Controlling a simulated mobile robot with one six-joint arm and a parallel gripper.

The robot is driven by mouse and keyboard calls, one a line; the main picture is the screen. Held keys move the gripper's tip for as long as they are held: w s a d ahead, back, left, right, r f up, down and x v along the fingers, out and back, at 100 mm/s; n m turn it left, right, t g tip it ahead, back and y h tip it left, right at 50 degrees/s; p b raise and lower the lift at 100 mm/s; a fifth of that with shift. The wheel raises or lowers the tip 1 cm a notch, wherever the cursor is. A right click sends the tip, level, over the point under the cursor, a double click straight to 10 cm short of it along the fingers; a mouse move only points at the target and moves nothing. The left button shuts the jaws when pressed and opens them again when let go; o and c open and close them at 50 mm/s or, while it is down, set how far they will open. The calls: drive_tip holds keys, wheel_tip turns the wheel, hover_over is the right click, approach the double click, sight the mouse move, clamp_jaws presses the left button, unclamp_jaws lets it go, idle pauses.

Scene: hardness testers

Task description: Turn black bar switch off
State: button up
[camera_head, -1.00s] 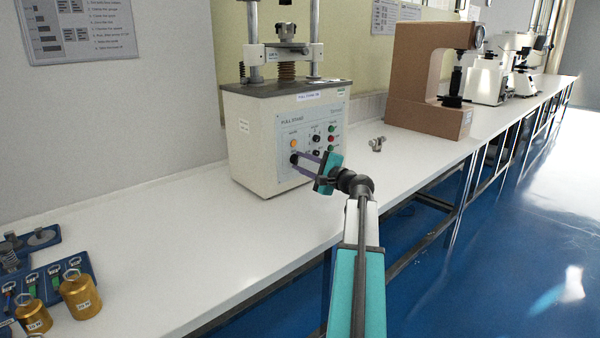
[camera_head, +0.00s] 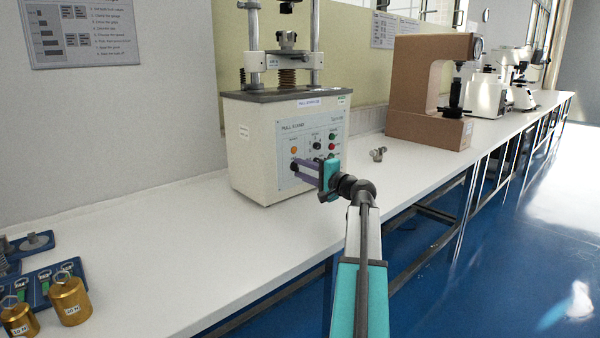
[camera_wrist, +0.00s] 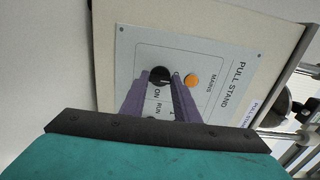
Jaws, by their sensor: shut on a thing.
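The pull stand (camera_head: 262,150) is a cream machine on the white bench, with a light grey control panel (camera_head: 330,131) on its front. The black bar switch (camera_wrist: 160,75) is a dark round knob under the MAINS label, beside an orange lamp (camera_wrist: 190,80). My gripper (camera_wrist: 161,77) reaches the panel with its two purple fingers, which are shut on the switch from both sides. In the head view the fingers of my gripper (camera_head: 297,168) meet the panel's lower left and largely cover the switch. The bar's exact angle is hard to tell.
Another dark knob (camera_head: 317,145) and green and red buttons (camera_head: 332,145) sit right of the switch. A small metal fitting (camera_head: 378,154) and a brown tester (camera_head: 420,95) stand farther right. Brass weights (camera_head: 68,300) stand at the near left. The bench between is clear.

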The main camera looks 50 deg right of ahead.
drive_tip(key=shift+w+r, duration=0.1)
drive_tip(key=shift+r, duration=0.05)
drive_tip(key=o, duration=1)
drive_tip(key=shift+o, duration=0.2)
drive_tip(key=s+a+p, duration=0.1)
drive_tip(key=s+p, duration=0.1)
drive_tip(key=s, duration=1.1)
drive_tip(key=shift+s, duration=0.4)
